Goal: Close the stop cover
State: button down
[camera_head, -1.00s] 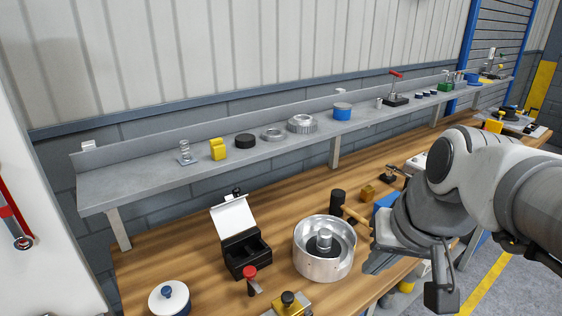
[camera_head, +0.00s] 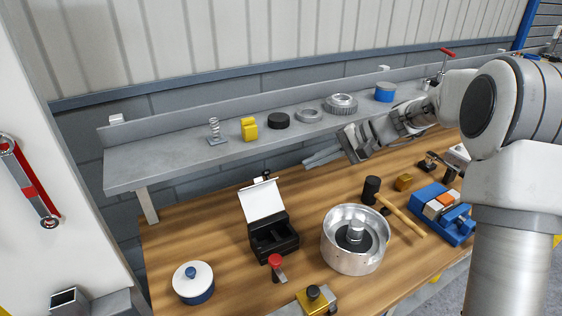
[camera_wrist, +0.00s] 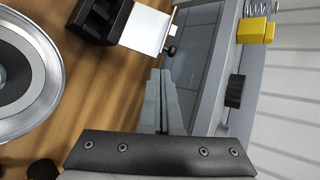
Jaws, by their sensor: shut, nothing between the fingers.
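A black box (camera_head: 275,243) with a white lid (camera_head: 262,202) stands on the wooden bench, and I take the lid to be the stop cover. The lid is hinged at the back and stands open, tilted up, with a small black knob at its top edge. The wrist view shows the white lid (camera_wrist: 147,29) and black box (camera_wrist: 97,18) at the top. My gripper (camera_head: 308,163) is to the right of the lid, apart from it, beside the shelf's front edge. Its fingers (camera_wrist: 160,78) are together and empty.
A metal bowl-like housing (camera_head: 338,252) stands right of the box, and a red-knobbed part (camera_head: 275,262) stands before it. A shelf (camera_head: 170,167) with several parts runs behind. Bench left of the box is mostly clear.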

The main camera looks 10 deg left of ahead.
aim_at(261, 195)
jog(key=w+a+f+m+y, duration=0.1)
jog(key=w+f+y, duration=0.25)
jog(key=w, duration=0.25)
jog(key=s+a+f+p, duration=0.2)
jog(key=a, duration=0.7)
jog(key=shift+s+f+h, duration=0.3)
jog(key=shift+s+h, duration=0.05)
jog(key=shift+s, duration=0.05)
jog(key=shift+d+f+b, duration=0.1)
jog(key=shift+d+b, duration=0.1)
jog(key=shift+b, duration=0.35)
